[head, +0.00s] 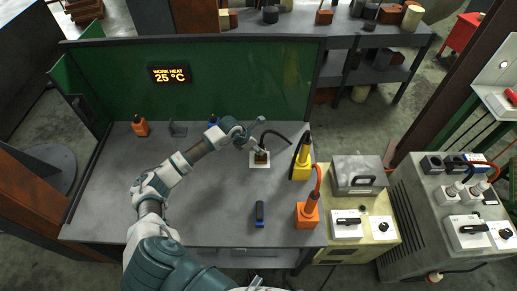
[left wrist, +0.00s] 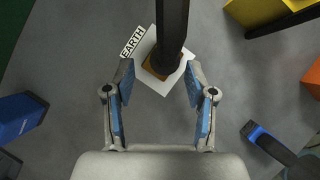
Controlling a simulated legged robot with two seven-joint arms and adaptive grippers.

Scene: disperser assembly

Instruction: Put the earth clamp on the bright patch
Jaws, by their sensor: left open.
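The earth clamp (head: 261,157), a brown-orange block with a dark upper part, is at the bright patch (head: 254,165), a white square on the grey bench. In the left wrist view the clamp (left wrist: 172,30) shows as a long black bar above a brown-orange base, over the white patch (left wrist: 164,90) beside an EARTH label (left wrist: 132,42). My left gripper (head: 257,146) is just above the clamp. In the wrist view its fingers (left wrist: 158,78) are apart, one on each side of the clamp's base, with visible gaps. My right gripper is not in view.
A yellow-black tool holder (head: 301,168) and an orange one (head: 307,214) stand at the bench's right side. A blue-black tool (head: 260,214) lies in front. An orange bottle (head: 140,126) stands at the back left. The bench's left middle is clear.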

